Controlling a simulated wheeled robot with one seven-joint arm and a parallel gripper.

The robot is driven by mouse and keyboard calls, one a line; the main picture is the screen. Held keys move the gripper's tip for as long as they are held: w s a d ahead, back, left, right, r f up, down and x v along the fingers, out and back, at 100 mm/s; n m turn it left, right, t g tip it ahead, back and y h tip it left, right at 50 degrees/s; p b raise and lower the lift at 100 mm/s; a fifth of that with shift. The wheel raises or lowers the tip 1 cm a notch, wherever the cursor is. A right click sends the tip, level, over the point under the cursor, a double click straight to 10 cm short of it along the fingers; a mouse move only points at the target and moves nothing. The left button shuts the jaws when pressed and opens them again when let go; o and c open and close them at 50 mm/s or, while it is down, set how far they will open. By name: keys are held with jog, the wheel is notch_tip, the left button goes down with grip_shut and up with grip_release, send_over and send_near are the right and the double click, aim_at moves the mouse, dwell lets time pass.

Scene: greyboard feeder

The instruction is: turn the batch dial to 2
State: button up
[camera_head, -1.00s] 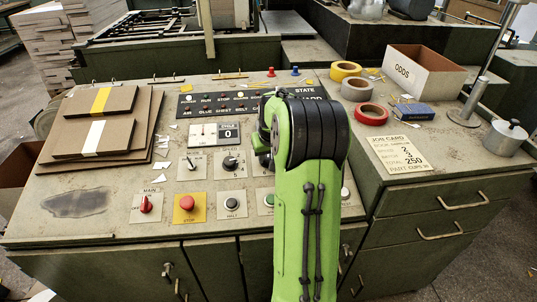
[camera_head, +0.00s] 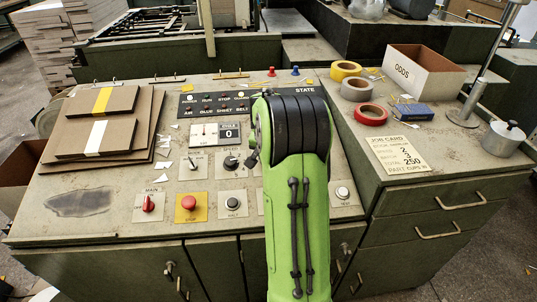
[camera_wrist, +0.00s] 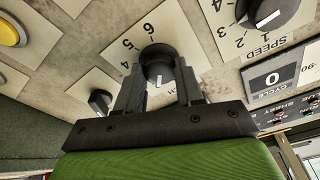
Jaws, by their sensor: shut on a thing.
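The batch dial (camera_wrist: 157,52) is a black round knob on a pale plate (camera_wrist: 120,45) in the wrist view. My gripper (camera_wrist: 158,82) is shut on the batch dial, one finger on each side. The fingers hide much of the knob, and I cannot tell which number it points to. In the head view, my green arm hides the batch dial and most of my gripper.
The speed dial (camera_wrist: 268,14) and the cycle counter (camera_wrist: 274,79), reading 0, are close by on the right. Another black knob (camera_wrist: 100,100) is on the left. In the head view, a red main knob (camera_head: 149,203) and a red stop button (camera_head: 188,203) are on the panel.

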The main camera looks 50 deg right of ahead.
dwell(0.4)
jog(key=o, duration=1)
jog(key=shift+o, duration=0.2)
jog(key=p+v, duration=0.4)
jog(key=v, duration=1.1)
jog(key=shift+s+a+r+p, duration=0.2)
jog(key=shift+r+p, duration=0.1)
jog(key=shift+p, duration=0.1)
